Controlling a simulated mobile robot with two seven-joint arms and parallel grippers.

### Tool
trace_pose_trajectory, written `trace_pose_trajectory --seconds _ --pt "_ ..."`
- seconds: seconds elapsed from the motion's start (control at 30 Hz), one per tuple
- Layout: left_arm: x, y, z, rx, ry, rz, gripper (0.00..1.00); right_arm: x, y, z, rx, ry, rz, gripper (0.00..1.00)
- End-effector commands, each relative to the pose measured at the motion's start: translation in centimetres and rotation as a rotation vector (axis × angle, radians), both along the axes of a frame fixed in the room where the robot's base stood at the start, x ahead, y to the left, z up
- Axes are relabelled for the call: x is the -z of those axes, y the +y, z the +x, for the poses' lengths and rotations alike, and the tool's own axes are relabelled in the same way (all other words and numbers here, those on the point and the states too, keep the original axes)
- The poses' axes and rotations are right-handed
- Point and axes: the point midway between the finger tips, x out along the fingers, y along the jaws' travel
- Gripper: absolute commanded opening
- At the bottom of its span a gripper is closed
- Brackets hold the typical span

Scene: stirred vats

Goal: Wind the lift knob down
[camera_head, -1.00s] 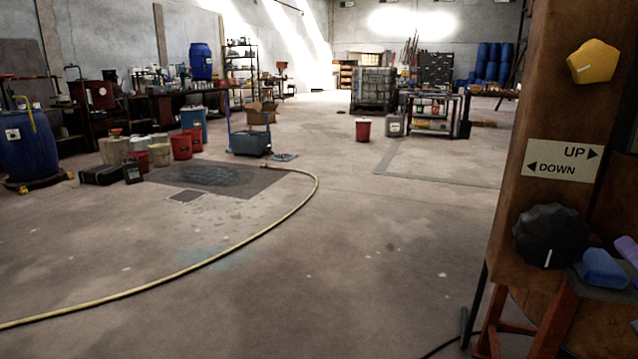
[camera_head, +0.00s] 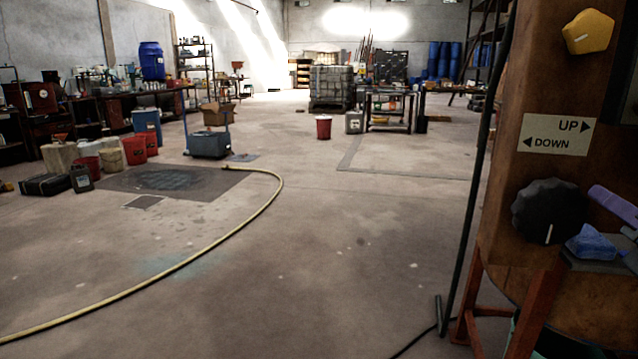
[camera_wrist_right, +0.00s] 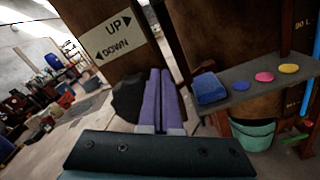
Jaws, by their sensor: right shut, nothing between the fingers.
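A black scalloped knob (camera_head: 548,212) with a white pointer line aimed down sits on a brown post, below a sign (camera_head: 555,135) reading UP with a right arrow and DOWN with a left arrow. A yellow knob (camera_head: 588,32) is above the sign. My right gripper's purple fingers (camera_head: 615,205) are just right of the black knob, apart from it in the head view. In the right wrist view the fingers (camera_wrist_right: 160,88) are shut together and empty, beside the black knob (camera_wrist_right: 128,98), partly hiding it; I cannot tell if they touch. My left gripper is out of view.
A blue block (camera_wrist_right: 209,88) and several coloured discs lie on a grey shelf (camera_wrist_right: 240,94) right of the fingers. A green bucket (camera_wrist_right: 252,133) hangs below it. A dark upright pole (camera_head: 475,170) stands left of the post. A yellow hose (camera_head: 225,238) crosses the open floor.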

Motion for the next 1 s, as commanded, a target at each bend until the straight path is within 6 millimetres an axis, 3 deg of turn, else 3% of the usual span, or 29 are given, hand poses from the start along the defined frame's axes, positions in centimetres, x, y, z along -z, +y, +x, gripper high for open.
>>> trace_pose_trajectory --seconds 1.0 --pt "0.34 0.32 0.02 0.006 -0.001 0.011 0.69 0.43 0.47 0.36 0.0 0.001 0.001 0.0"
